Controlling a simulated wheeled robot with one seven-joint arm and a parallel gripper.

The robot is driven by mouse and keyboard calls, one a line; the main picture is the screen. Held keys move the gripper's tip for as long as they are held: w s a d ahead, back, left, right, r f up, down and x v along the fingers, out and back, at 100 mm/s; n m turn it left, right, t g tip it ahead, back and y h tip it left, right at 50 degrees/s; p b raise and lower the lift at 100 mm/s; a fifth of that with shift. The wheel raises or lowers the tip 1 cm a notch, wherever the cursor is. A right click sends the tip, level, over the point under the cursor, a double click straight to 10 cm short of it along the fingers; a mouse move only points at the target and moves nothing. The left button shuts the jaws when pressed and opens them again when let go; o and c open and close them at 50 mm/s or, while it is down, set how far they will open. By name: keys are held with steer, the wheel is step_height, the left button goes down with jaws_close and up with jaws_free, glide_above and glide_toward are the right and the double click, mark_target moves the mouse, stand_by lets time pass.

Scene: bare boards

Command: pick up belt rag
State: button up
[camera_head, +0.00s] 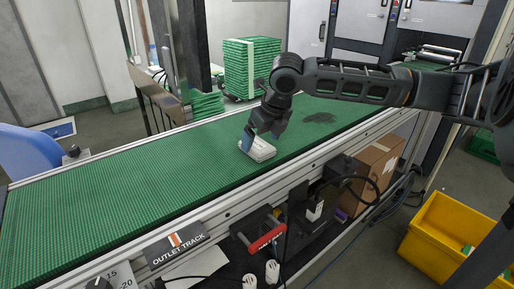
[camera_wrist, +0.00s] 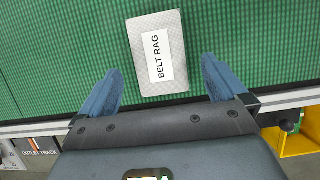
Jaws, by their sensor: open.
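The belt rag (camera_head: 258,149) is a pale grey-white folded pad lying flat on the green conveyor belt (camera_head: 130,190). In the wrist view the belt rag (camera_wrist: 157,78) shows a white label reading "BELT RAG". My gripper (camera_head: 250,138) is above and beside the rag in the head view. In the wrist view my gripper (camera_wrist: 160,85) has its two blue fingers spread wide, with the near part of the rag between them and a gap on each side. It holds nothing. The height of the fingertips over the belt is hard to tell.
Metal rails edge the belt, with an "OUTLET TRACK" sign (camera_head: 176,243) on the near side. A stack of green trays (camera_head: 250,66) stands behind the belt. A cardboard box (camera_head: 376,162) and yellow bin (camera_head: 445,235) sit below at right. The belt left of the rag is clear.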

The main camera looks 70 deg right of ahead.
mark_target(257, 148)
steer(key=shift+x, duration=1.45)
steer(key=shift+c, duration=0.2)
steer(key=c, duration=1.1)
steer(key=shift+w+r, duration=0.15)
